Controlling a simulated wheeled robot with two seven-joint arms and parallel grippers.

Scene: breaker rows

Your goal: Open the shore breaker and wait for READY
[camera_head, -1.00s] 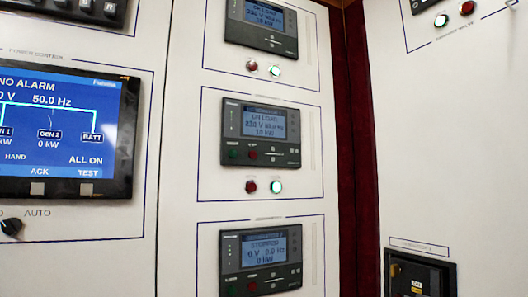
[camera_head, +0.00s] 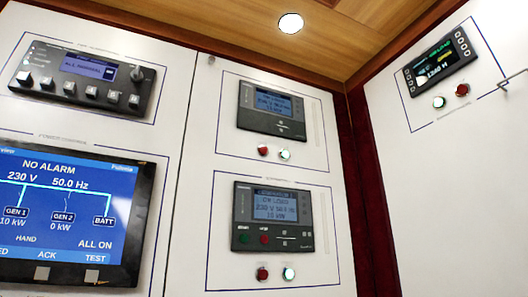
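No label that I can read names the shore breaker. The upper middle controller (camera_head: 279,114) has a small screen with blurred text; below it are a red button (camera_head: 263,150) and a bright greenish-white one (camera_head: 285,155). The lower middle controller (camera_head: 272,217) reads generator 1, on load, 230 V, 50 Hz, 10 kW. Under it are a red button (camera_head: 262,273) and a bright pale one (camera_head: 288,273). The left display (camera_head: 65,220) reads NO ALARM, 230 V, 50.0 Hz, GEN 1 10 kW, GEN 2 0 kW, ALL ON, with BATT unvalued. I see no READY text. Neither gripper is in view.
The right wall carries a small display (camera_head: 441,60) with a pale button (camera_head: 438,102) and a red one (camera_head: 462,89). A dark red corner post (camera_head: 370,190) separates the walls. A lamp (camera_head: 290,23) is in the wooden ceiling.

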